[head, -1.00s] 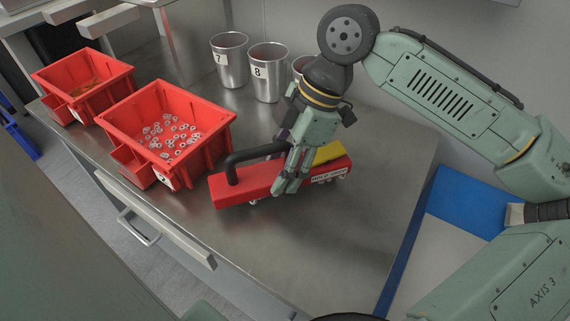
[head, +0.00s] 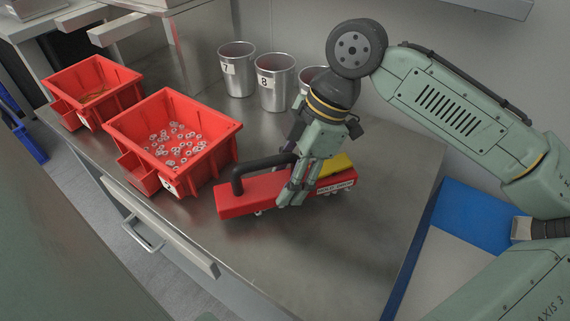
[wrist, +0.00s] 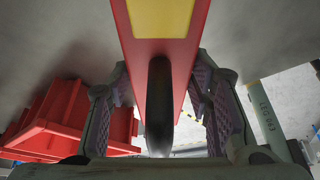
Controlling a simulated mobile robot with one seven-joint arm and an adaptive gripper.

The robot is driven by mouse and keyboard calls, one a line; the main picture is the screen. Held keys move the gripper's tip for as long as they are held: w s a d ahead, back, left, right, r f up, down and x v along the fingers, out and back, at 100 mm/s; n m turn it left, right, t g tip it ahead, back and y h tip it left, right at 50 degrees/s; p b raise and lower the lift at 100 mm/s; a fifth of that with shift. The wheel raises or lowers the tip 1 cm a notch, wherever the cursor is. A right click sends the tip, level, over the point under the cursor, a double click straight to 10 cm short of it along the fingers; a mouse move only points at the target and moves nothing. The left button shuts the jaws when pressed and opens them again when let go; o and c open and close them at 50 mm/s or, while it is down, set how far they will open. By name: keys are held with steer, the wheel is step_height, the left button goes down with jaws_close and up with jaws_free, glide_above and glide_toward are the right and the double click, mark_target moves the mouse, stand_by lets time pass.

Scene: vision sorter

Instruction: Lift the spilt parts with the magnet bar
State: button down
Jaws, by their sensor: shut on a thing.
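The magnet bar (head: 248,194) is a long red block with a yellow top section and a black arched handle (head: 237,181). It is over the right half of the steel bench in the head view. My gripper (head: 291,197) is shut on it around its middle. In the wrist view the red bar (wrist: 190,45) runs between the two finger pads, with the handle (wrist: 159,105) toward the camera. Small metal parts (head: 259,213) show along the bar's lower edge. I cannot tell how far the bar is above the bench. Its underside is hidden.
A red bin (head: 216,150) with many small metal rings stands left of the bar. Another red bin (head: 62,88) with orange-brown contents is farther left. Steel cups marked 7 (head: 238,78) and 8 (head: 275,93), and a partly hidden third, stand behind. The front bench top (head: 310,245) is clear.

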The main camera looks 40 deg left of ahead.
steer(key=shift+s+d+p, duration=0.2)
steer(key=shift+s+d, duration=0.3)
steer(key=shift+d, duration=0.2)
steer(key=shift+s+d+p, duration=0.15)
steer(key=shift+s+d, duration=0.3)
steer(key=shift+d, duration=0.2)
step_height(320, 180, up, 7)
steer(key=p, duration=0.7)
steer(key=shift+r, duration=0.1)
